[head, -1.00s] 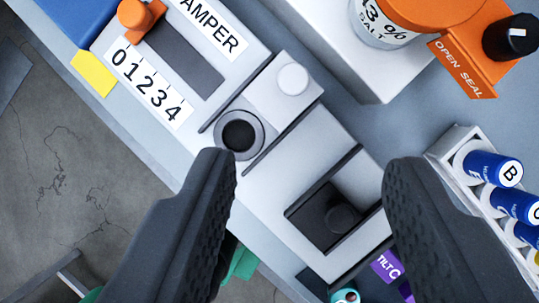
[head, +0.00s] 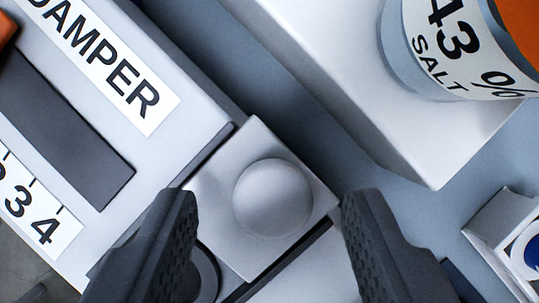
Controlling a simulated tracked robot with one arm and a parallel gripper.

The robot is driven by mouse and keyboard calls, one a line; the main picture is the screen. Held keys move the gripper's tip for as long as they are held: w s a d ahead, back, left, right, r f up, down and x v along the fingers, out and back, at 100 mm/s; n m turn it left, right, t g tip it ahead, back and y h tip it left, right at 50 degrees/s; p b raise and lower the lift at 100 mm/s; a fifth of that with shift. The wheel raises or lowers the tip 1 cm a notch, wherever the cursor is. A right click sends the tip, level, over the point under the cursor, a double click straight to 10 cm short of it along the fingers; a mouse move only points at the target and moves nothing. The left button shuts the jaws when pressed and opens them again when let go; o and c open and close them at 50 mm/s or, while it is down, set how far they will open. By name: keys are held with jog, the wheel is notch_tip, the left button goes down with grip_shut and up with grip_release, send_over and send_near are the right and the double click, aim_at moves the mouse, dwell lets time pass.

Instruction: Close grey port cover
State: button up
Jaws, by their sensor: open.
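The grey port cover (head: 215,197) is a square light-grey plate with a round pale knob (head: 273,197) on it, in the middle of the head view. A dark round port (head: 205,272) shows just below the plate, partly hidden behind my left finger. My gripper (head: 270,205) is open, with one dark finger on each side of the cover and its knob. The fingers appear apart from the knob; I cannot tell whether they touch the plate.
The damper panel (head: 190,90) with its dark slot and number scale lies at left. A white block (head: 330,75) with a salt container (head: 440,50) stands at upper right. A white rack (head: 490,235) edges in at right.

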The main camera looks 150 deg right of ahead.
jog(key=shift+w+a+f, duration=0.1)
jog(key=shift+w+f, duration=0.05)
jog(key=shift+f, duration=0.45)
grip_shut()
jog(key=shift+s+a+f+b, duration=0.1)
jog(key=shift+s+a+b, duration=0.25)
jog(key=shift+s, duration=0.6)
jog(key=shift+s+a+r+b, duration=0.1)
jog(key=shift+s+a+b, duration=0.25)
jog(key=shift+s, duration=0.6)
jog(key=shift+s+a+f+b, duration=0.1)
jog(key=shift+s+a+b, duration=0.25)
jog(key=shift+s, duration=0.6)
jog(key=shift+d, duration=0.1)
jog(key=shift+c, duration=2.1)
grip_release()
jog(key=o, duration=0.4)
jog(key=shift+s, duration=0.2)
jog(key=shift+w, duration=0.15)
